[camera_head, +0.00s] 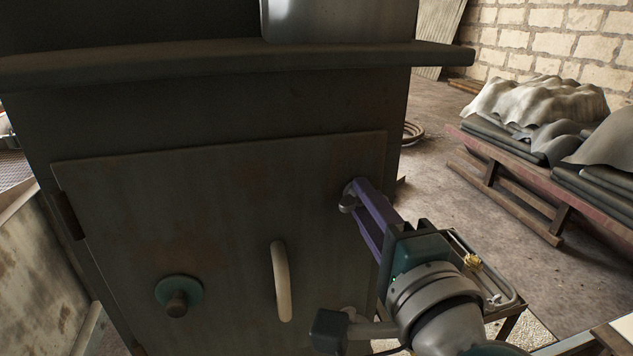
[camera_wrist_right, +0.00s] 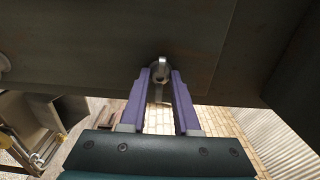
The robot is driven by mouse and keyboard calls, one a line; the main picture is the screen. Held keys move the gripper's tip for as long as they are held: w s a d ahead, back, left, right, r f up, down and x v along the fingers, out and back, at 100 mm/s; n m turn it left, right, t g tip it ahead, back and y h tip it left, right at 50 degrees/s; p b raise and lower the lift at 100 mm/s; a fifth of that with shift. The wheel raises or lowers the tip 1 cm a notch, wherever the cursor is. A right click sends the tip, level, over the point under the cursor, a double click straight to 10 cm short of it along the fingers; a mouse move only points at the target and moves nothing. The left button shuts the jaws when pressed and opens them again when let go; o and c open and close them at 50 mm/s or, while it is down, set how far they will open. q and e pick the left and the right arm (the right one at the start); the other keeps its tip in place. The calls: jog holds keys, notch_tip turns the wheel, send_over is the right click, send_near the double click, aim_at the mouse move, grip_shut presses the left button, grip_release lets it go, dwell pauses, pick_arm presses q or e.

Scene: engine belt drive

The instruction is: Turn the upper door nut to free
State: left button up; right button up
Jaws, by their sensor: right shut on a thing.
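The upper door nut (camera_head: 347,204) is a small grey metal piece near the upper right edge of the furnace-like cabinet's door (camera_head: 180,220). My right gripper (camera_head: 356,190) reaches it from the lower right, its purple fingers shut on it. In the right wrist view the rounded metal nut (camera_wrist_right: 163,65) sits between the tips of the two purple fingers (camera_wrist_right: 161,77), against the dark door face. The fingers hide part of the nut, and I cannot tell how far it is turned. My left gripper is not in view.
The door carries a pale curved handle (camera_head: 281,282) and a teal disc with a knob (camera_head: 179,294). A ledge (camera_head: 200,66) juts out above the door. A low wooden pallet (camera_head: 510,195) with draped sheets stands at right; floor between is mostly clear.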

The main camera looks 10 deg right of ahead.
grip_shut()
jog(key=shift+n, duration=0.3)
jog(key=n+p, duration=0.4)
jog(key=n, duration=1.3)
jog(key=shift+n, duration=0.3)
dwell(0.5)
